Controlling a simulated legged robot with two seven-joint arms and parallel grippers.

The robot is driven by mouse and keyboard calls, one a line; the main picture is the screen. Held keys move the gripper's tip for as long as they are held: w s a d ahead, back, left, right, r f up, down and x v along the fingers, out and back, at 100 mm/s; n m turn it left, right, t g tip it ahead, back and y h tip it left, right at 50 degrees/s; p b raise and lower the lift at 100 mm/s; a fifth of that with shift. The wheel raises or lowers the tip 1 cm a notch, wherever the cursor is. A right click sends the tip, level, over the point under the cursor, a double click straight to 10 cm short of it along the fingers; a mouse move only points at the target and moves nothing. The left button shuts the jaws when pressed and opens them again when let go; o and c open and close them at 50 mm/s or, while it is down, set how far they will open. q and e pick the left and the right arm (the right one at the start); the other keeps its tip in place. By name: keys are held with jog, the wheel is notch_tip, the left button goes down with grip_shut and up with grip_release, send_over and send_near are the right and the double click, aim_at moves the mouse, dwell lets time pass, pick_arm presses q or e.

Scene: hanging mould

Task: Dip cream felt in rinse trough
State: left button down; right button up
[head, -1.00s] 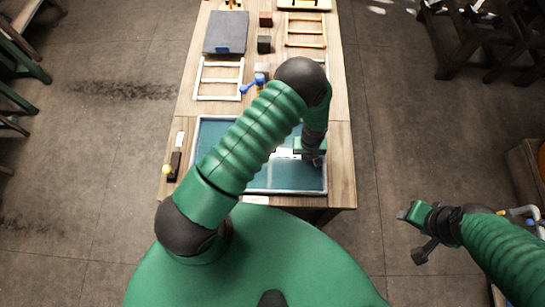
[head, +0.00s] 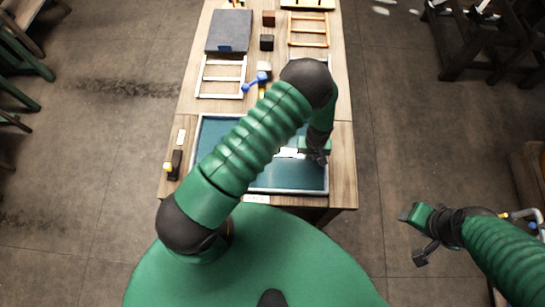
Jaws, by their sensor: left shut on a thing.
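The rinse trough (head: 285,178) is a shallow, pale-rimmed basin with a blue-green inside at the table's near end. My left arm crosses over it and hides its middle. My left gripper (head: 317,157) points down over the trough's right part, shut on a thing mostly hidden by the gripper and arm. A small pale patch (head: 288,153) shows just left of the gripper; it may be the cream felt, and I cannot tell whether it touches the water. My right gripper (head: 417,236) is open and empty, off the table to the right.
Beyond the trough are a white frame (head: 221,77), a grey slab (head: 229,31), an orange-brown frame (head: 308,30), dark blocks (head: 267,42) and a blue-handled tool (head: 256,81). A dark block with a yellow part (head: 174,164) sits left of the trough.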

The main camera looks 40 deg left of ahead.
pick_arm(q)
jog(key=shift+s+a, duration=0.25)
jog(key=shift+a, duration=0.15)
jog(key=shift+w+d+f+b, duration=0.1)
jog(key=shift+w+d+b, duration=0.35)
jog(key=shift+d, duration=0.25)
jog(key=shift+w+d, duration=0.35)
jog(key=shift+d, duration=0.3)
jog(key=shift+s+a, duration=0.45)
jog(key=shift+a, duration=0.35)
jog(key=shift+s+a+p, duration=0.35)
jog(key=shift+a, duration=0.2)
